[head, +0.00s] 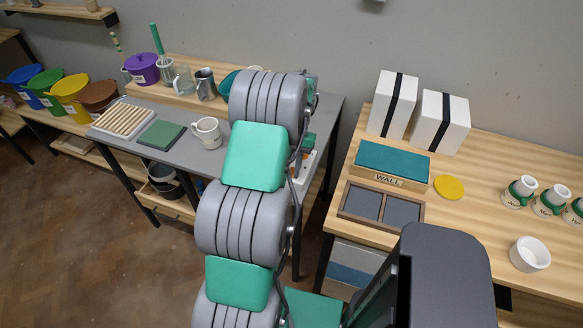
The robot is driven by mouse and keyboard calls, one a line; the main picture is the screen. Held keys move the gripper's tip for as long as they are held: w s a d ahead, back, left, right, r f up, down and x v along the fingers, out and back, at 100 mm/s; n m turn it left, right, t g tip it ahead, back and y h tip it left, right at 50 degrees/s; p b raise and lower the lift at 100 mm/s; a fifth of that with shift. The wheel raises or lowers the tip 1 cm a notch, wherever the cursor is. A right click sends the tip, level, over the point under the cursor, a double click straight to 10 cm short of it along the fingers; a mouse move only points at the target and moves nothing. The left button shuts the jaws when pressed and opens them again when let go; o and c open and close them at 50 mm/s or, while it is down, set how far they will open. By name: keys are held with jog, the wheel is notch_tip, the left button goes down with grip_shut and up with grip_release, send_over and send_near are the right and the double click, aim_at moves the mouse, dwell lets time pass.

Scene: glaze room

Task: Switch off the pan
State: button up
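I cannot make out a pan or its switch for certain. My grey and green arm covers the right part of the grey worktable (180,112). A small white object with an orange part (309,160) shows just right of my arm at that table's right end; it is mostly hidden, and I cannot tell what it is. A teal rounded piece (228,84) shows left of my arm's upper joint, partly covered. My gripper's fingers are hidden behind my arm, so their state and what they touch do not show.
A white mug (207,133), a green slab (161,134) and a slatted rack (124,119) occupy the grey table. Jugs and a purple pot (141,68) stand behind. The right table (480,180) holds white boxes (442,122), a divided tray (380,205) and cups.

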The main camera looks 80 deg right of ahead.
jog(key=shift+o, duration=0.9)
jog(key=b+v, duration=0.1)
jog(key=v, duration=0.7)
